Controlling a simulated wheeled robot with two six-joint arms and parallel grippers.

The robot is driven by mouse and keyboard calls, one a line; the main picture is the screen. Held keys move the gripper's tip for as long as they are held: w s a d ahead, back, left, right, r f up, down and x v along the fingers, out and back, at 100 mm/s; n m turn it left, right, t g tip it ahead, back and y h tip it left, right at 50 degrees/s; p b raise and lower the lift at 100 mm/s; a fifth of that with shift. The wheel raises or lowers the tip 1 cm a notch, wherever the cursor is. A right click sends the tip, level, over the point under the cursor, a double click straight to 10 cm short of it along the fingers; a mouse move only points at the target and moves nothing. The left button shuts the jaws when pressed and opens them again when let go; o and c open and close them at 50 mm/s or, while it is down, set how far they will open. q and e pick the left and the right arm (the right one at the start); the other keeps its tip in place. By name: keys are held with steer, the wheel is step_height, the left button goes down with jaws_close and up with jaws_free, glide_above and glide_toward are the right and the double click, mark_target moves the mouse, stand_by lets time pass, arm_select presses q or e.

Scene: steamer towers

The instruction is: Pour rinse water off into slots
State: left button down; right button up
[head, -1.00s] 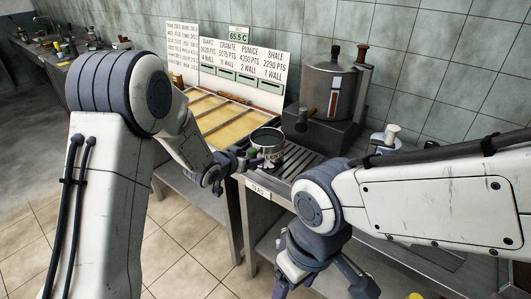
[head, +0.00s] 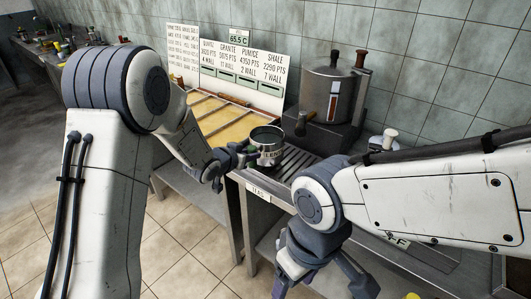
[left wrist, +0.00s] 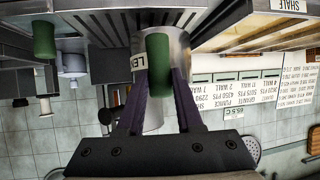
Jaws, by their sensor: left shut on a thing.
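A metal cup (head: 268,147) with a dark rim and a printed label stands out in the head view, roughly upright, at the left end of the slotted metal drain (head: 300,160). My left gripper (head: 247,156) is at its left side. In the left wrist view the purple fingers (left wrist: 160,92) are shut on the cup's green handle (left wrist: 158,62), with the cup's metal wall (left wrist: 178,48) behind. The slots (left wrist: 115,28) show at the top there. The cup's contents are not visible. My right gripper (head: 318,287) is at the bottom edge, partly cut off.
A tray with yellow compartments (head: 240,124) lies left of the drain. A steel boiler (head: 328,92) on a dark base stands behind it. A price board (head: 245,72) stands at the wall. A white-topped vessel (head: 383,142) is at the right.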

arm_select(q)
steer(key=shift+w+r+p, duration=0.1)
steer(key=shift+r+p, duration=1.05)
steer(key=shift+r, duration=0.6)
steer(key=c, duration=1.3)
jaws_free()
jaws_close()
